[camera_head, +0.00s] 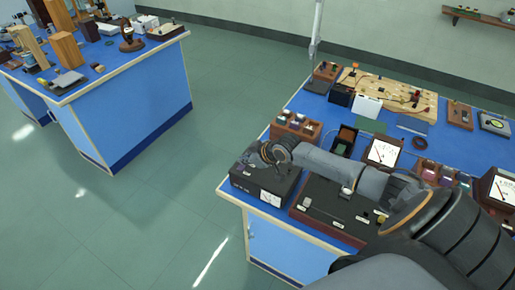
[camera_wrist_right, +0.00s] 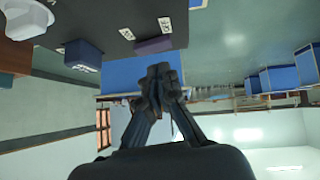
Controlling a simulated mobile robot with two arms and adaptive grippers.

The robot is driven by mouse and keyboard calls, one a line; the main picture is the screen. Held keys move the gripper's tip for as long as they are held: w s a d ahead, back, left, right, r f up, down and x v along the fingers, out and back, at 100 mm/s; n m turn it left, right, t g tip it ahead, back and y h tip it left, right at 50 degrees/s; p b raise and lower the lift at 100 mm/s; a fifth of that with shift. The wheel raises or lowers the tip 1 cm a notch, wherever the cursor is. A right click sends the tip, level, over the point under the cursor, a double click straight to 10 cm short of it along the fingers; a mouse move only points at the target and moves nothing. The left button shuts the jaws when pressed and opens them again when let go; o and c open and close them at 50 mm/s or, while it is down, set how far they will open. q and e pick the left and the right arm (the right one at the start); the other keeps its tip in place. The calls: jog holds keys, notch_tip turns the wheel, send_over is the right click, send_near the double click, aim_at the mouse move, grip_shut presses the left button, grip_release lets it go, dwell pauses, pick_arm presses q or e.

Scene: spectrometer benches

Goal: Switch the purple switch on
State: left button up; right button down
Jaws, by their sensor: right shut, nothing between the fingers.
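My right gripper (camera_head: 266,155) is over the black instrument box (camera_head: 252,186) at the near left corner of the blue bench, its fingers shut and empty. The fingers also show shut in the right wrist view (camera_wrist_right: 163,80). That view is upside down. In it a small purple block (camera_wrist_right: 153,46), which looks like the purple switch, sits on a dark panel beside a white label, just beyond the fingertips. I cannot tell whether they touch, or which way the switch is set. In the head view the arm and gripper hide part of the box top. My left gripper is not in view.
A darker blue-violet block (camera_wrist_right: 83,54) sits on the same panel. A black panel with a wooden edge (camera_head: 330,212) lies right of the box, under my arm. A wooden rack (camera_head: 297,127) and a meter (camera_head: 383,152) stand behind. Open floor (camera_head: 190,210) lies left.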

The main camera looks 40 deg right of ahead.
notch_tip(320, 180, up, 3)
jog(key=shift+a+f+p, duration=0.15)
jog(key=shift+p, duration=0.55)
jog(key=shift+s+b, duration=0.55)
jog(key=shift+s, duration=0.1)
pick_arm(q)
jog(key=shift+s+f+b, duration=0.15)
jog(key=shift+b, duration=0.75)
pick_arm(e)
jog(key=v, duration=0.8)
jog(key=shift+s+d+r, duration=0.2)
jog(key=shift+r, duration=0.15)
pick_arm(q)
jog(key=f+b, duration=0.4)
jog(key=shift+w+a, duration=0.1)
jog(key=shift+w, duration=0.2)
pick_arm(e)
jog(key=shift+w+d+r, duration=0.15)
jog(key=shift+w+d, duration=0.1)
jog(key=shift+d, duration=0.35)
